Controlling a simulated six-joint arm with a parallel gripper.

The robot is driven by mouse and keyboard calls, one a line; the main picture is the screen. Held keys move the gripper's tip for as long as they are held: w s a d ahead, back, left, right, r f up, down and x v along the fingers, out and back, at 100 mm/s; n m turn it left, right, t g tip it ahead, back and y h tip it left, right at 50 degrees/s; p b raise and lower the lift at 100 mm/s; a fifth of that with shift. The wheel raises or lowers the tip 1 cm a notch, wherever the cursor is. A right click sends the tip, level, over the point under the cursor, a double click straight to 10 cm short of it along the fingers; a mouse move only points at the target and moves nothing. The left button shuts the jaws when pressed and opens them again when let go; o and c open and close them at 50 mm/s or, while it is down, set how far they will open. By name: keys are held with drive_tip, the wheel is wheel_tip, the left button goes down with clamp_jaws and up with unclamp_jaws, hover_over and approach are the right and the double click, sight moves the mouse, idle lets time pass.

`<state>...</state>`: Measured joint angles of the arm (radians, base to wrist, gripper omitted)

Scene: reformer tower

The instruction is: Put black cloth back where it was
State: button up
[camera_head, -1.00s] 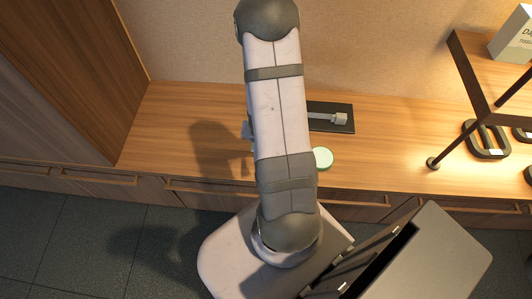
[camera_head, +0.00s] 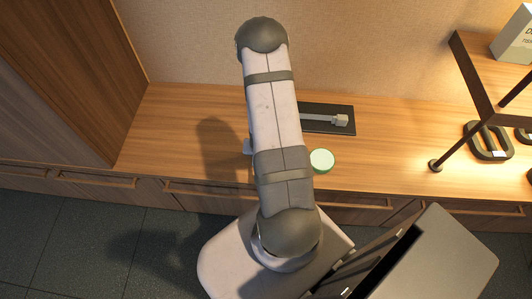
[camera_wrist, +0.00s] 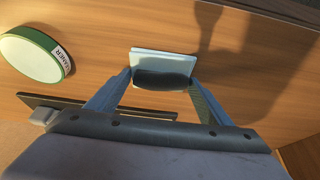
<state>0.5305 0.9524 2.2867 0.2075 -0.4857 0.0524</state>
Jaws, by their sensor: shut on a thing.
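In the wrist view, my gripper (camera_wrist: 160,84) is shut on a dark, rounded bundle, which looks like the black cloth (camera_wrist: 162,79). The cloth lies between the two fingertips. A pale, flat rectangular piece (camera_wrist: 163,58) shows just beyond the cloth, touching or very close to it. I cannot tell whether the cloth touches the wooden counter.
A round white-topped green container (camera_head: 321,160) stands right of my arm. Behind it lies a dark mat (camera_head: 345,127) with a grey tool (camera_head: 340,119). A dark frame stand (camera_head: 436,165) and black loop-shaped items (camera_head: 489,142) are at the right. The counter's left is clear.

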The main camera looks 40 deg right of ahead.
drive_tip(key=shift+f, duration=0.15)
drive_tip(key=o, duration=1)
drive_tip(key=shift+a+r, duration=0.1)
drive_tip(key=shift+r, duration=0.5)
drive_tip(key=p+v, duration=0.4)
drive_tip(key=v, duration=0.7)
drive_tip(key=w+a+r+n+y, duration=0.25)
drive_tip(key=a+r+n, duration=0.25)
drive_tip(key=a+r, duration=0.45)
drive_tip(key=s+a+r+n+g, duration=0.3)
drive_tip(key=s+a+r+n, duration=0.1)
drive_tip(key=s+a+r, duration=0.2)
drive_tip(key=shift+s+a+r+y+b, duration=0.2)
drive_tip(key=shift+s+a+y+b, duration=0.15)
drive_tip(key=shift+s+a, duration=0.4)
